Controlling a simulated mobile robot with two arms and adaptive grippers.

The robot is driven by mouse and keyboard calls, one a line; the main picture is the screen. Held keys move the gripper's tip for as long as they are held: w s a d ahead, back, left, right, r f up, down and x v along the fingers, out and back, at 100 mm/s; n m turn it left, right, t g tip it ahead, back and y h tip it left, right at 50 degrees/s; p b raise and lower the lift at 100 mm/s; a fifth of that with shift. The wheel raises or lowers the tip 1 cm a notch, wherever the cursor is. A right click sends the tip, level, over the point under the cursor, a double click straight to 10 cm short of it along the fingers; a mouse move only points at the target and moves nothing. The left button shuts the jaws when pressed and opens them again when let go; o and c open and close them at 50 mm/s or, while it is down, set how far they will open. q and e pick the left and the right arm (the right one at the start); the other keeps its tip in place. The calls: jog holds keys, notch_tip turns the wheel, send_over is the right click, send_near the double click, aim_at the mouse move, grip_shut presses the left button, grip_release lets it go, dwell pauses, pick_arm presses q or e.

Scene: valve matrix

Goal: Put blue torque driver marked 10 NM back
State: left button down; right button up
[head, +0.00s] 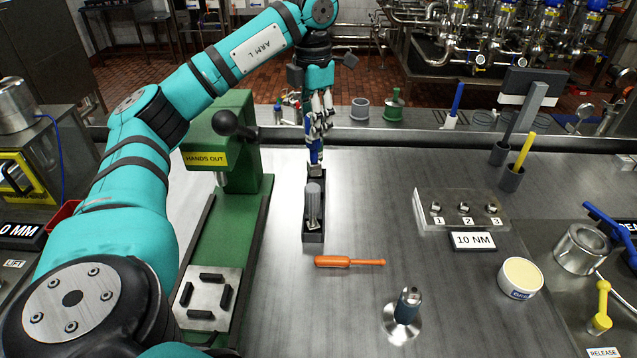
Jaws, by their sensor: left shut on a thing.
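My left gripper (320,118) points down beyond the middle of the bench and is shut on a blue torque driver (315,152). The driver is roughly upright, its lower end at the far part of a narrow dark holder (313,237). I cannot tell whether it is inside the holder or just above it, and no marking on it is readable. A "10 NM" sign (474,240) stands at the right, by a clear block with spots 1, 2 and 3. My right gripper is out of view.
An orange screwdriver (345,262) lies before the holder. A green press (225,185) marked "HANDS OUT" stands to the left. A dark tool on a round metal base (402,318), a cream-filled tub (520,278) and a metal cup (580,248) stand at the right.

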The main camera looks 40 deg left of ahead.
aim_at(315, 162)
pick_arm(q)
notch_tip(315, 162, down, 6)
jog(key=shift+w+a+r+p, duration=0.1)
jog(key=shift+w+a+p, duration=0.05)
jog(key=shift+p, duration=0.25)
jog(key=shift+f, duration=0.3)
notch_tip(315, 162, down, 4)
jog(key=shift+w+p, duration=0.1)
jog(key=shift+p, duration=0.25)
